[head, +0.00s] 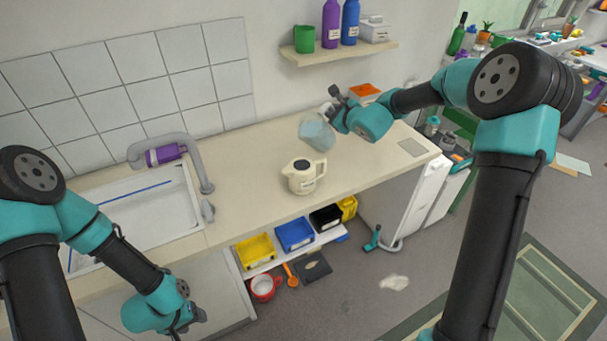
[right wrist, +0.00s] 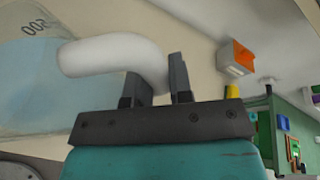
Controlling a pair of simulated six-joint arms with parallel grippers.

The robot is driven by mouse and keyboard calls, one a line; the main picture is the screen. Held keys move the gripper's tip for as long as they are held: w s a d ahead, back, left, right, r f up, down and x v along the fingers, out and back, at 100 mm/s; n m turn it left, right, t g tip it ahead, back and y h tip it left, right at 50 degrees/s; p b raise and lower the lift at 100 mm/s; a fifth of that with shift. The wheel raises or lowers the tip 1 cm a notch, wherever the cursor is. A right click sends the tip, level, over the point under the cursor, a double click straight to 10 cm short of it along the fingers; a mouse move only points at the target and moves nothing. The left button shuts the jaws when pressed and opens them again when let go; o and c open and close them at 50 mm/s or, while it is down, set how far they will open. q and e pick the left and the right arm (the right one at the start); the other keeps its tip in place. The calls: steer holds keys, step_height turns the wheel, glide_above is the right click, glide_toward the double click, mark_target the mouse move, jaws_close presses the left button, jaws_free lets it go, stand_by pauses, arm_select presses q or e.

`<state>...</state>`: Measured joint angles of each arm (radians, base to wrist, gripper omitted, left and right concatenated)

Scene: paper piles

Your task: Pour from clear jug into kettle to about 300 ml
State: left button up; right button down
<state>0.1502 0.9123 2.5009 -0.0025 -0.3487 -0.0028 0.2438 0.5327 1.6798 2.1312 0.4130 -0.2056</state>
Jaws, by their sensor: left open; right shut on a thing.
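The clear jug (head: 317,132) is held above the counter, tilted, up and right of the kettle, with bluish liquid in it. My right gripper (head: 335,108) is shut on its handle. In the right wrist view the jug's white handle (right wrist: 110,57) passes between the fingers (right wrist: 157,85), and the clear body (right wrist: 40,90) with a "500" mark shows at left. The cream kettle (head: 303,177) stands upright on the counter, apart from the jug; its inside is hidden. My left gripper (head: 188,322) is low in front of the counter, empty and open.
The counter (head: 245,150) is clear around the kettle. A sink (head: 135,215) with a grey tap (head: 200,165) and a purple bottle (head: 163,155) is at left. A wall shelf (head: 340,53) holds bottles and a green cup. Coloured bins (head: 295,234) sit on a low shelf beneath.

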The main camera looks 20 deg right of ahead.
steer(key=shift+s+a+r+n+t+h, duration=0.15)
steer(key=shift+r+n+t+h, duration=0.1)
steer(key=shift+r+n, duration=0.15)
steer(key=shift+a+r+n+t+h, duration=0.15)
steer(key=shift+r+n+h, duration=0.1)
steer(key=shift+n, duration=0.15)
stand_by(3.5)
steer(key=shift+a+f+n, duration=0.15)
steer(key=shift+f+n, duration=0.1)
steer(key=shift+n, duration=0.05)
stand_by(0.3)
steer(key=shift+s+a+r+n+t, duration=0.15)
steer(key=shift+n+t, duration=0.15)
stand_by(2.8)
